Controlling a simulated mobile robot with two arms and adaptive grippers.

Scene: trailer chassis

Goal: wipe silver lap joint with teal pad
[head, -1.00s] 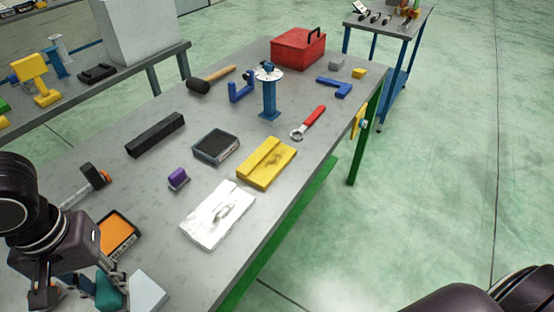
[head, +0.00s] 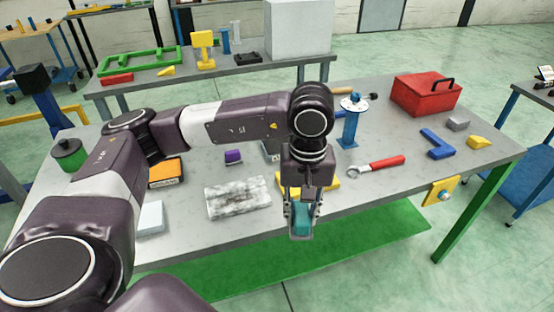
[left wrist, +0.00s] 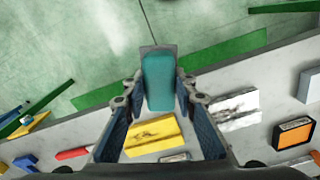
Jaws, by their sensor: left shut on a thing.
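My left gripper (head: 301,220) is shut on the teal pad (head: 302,218), which hangs below it near the table's front edge. The pad also shows between the fingers in the left wrist view (left wrist: 158,80). The silver lap joint (head: 238,198), a flat block with grey and white mottling, lies on the table left of the gripper. It also shows in the left wrist view (left wrist: 236,108), right of the fingers and apart from the pad. A yellow lap joint (head: 328,182) lies behind the gripper, partly hidden. My right gripper is not in view.
On the grey table are a purple block (head: 233,156), an orange-topped box (head: 166,174), a pale block (head: 151,217), a red-handled wrench (head: 376,166), a blue stand (head: 350,125) and a red toolbox (head: 426,94). My left arm crosses over the table's left half.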

